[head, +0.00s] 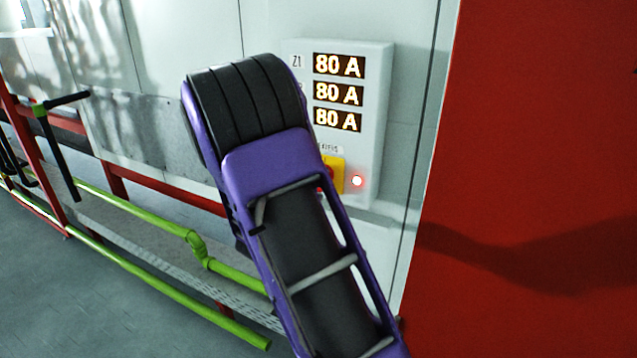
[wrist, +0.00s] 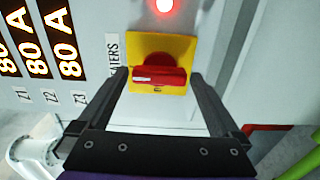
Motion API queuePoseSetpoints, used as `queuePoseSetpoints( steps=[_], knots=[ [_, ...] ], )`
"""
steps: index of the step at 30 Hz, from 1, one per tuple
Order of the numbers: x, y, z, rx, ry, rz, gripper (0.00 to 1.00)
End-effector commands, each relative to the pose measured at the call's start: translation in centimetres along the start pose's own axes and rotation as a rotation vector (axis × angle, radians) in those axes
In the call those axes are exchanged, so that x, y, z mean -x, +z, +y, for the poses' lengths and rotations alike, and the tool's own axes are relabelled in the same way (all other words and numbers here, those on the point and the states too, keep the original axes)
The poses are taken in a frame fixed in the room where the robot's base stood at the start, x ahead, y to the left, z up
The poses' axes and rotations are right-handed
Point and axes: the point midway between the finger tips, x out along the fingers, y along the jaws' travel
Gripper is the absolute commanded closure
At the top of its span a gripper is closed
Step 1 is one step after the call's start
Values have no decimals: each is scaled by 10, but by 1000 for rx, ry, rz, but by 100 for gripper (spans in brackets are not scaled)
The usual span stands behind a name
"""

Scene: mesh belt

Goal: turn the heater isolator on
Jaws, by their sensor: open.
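The heater isolator is a red rotary handle (wrist: 160,76) on a yellow square plate (wrist: 184,46). Its bar lies across the wrist picture, which is upright relative to the panel's lettering. My gripper (wrist: 159,73) is open, with one finger at each end of the bar in the wrist view; I cannot tell whether they touch it. In the head view my purple arm covers most of the isolator, and only part of the yellow plate (head: 338,172) shows. A red lamp (head: 357,181) beside it is lit; the lamp also shows in the wrist view (wrist: 165,5).
The pale panel box (head: 378,110) carries three displays (head: 338,94), each reading 80 A. A large red surface (head: 530,150) stands to the right. Green rails (head: 150,290) and a red frame (head: 60,170) run along the left. Grey floor lies at the lower left.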

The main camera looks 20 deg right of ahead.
Motion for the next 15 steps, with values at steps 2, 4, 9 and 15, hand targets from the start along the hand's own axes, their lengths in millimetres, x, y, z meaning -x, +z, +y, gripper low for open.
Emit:
queuePoseSetpoints(
  steps=[2, 4, 9, 15],
  knots=[
    [16, -1, 0, 1, -1, 5, 0],
    [33, -2, 0, 1, -1, 6, 0],
    [76, -1, 0, 1, -1, 6, 0],
    [122, -1, 0, 1, -2, 6, 0]
  ],
)
